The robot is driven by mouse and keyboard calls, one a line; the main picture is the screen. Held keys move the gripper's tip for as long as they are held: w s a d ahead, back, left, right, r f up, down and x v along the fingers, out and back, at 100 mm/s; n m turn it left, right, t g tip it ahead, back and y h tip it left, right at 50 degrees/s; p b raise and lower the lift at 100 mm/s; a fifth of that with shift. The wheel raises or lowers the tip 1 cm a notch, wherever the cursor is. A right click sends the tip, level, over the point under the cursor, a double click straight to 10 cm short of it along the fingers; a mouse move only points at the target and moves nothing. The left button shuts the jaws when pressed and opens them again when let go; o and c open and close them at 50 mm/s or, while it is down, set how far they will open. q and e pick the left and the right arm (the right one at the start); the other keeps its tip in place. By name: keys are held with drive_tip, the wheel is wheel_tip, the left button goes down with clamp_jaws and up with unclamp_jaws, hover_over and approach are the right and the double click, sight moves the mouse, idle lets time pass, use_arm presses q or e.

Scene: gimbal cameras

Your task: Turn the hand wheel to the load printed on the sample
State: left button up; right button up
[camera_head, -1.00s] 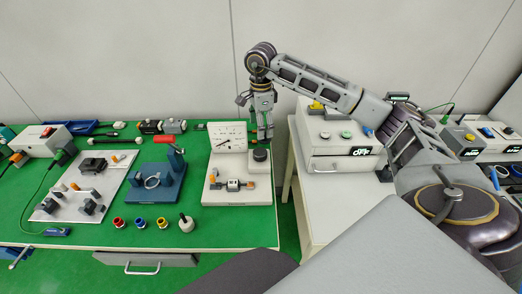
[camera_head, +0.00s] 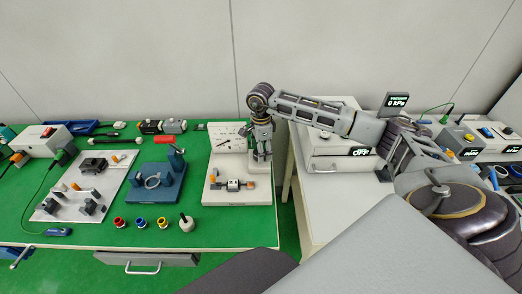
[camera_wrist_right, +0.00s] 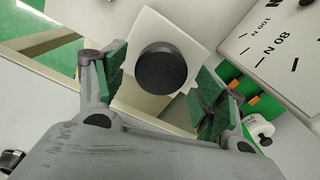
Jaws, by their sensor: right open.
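The hand wheel is a round black knob (camera_wrist_right: 168,70) on a square white block in the right wrist view. My right gripper (camera_wrist_right: 161,75) is open, with its green-padded fingers on either side of the knob and gaps showing. In the head view my right gripper (camera_head: 261,158) comes down over the knob's place and hides it. The white scale panel (camera_head: 228,137) stands beside it; its scale (camera_wrist_right: 275,40) shows "80 N" and "100 N" marks in the wrist view. A small sample (camera_head: 233,185) sits between orange clamps on the white base; its print is too small to read. My left gripper is not in view.
A blue fixture (camera_head: 155,183) stands left of the white base, with several coloured rings in front. A white box (camera_head: 332,147) with an "OFF" display is on the right table (camera_head: 318,205). A gap separates the tables.

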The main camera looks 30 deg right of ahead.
drive_tip(key=shift+f, duration=0.15)
drive_tip(key=c, duration=1)
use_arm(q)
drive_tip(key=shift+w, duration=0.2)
use_arm(e)
drive_tip(key=shift+c, duration=0.2)
drive_tip(key=shift+m, duration=0.4)
